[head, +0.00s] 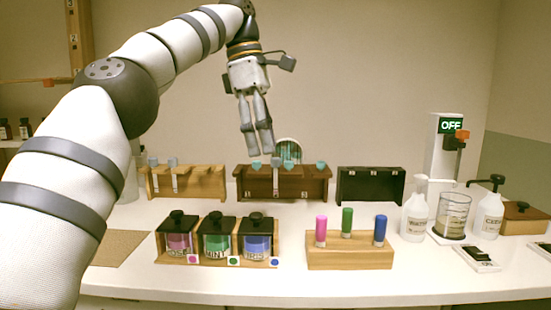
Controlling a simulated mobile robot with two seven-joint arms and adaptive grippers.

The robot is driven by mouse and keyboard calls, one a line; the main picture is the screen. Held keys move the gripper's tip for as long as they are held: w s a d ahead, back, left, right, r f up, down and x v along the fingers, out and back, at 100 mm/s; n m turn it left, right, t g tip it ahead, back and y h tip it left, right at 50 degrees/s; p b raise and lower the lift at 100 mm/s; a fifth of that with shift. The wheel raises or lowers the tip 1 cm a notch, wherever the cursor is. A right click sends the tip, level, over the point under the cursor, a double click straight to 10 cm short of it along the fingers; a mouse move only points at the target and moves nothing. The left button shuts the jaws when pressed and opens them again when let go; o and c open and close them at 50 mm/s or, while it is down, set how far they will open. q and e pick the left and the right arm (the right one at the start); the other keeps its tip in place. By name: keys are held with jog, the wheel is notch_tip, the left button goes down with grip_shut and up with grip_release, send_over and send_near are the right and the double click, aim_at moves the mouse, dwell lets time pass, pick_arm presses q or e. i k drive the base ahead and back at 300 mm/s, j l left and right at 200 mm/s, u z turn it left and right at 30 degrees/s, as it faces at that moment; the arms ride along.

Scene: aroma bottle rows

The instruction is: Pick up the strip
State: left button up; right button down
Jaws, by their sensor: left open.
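My left gripper (258,155) hangs above and behind the middle of the table, fingers pointing down. Its two fingers are a little apart and nothing shows between them. A pale narrow strip (276,182) with a grey-teal top stands at the dark brown wooden rack (311,187), just below and right of my fingertips in the picture. Teal-topped pieces show along that rack's upper edge. Another pale strip (174,178) stands at the light wooden rack (211,184) on the left. Which strip is meant cannot be told. My right gripper is not in view.
A black rack (370,185) stands right of the brown one. In front are three lidded jars (216,241) and a wooden block (350,256) with pink, green and blue vials. White pump bottles (416,217) and a glass beaker (454,214) stand at right.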

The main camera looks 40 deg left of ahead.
aim_at(276, 162)
jog(key=i+j, duration=0.4)
jog(key=j, duration=0.15)
jog(key=i+j, duration=0.4)
jog(key=j, duration=0.15)
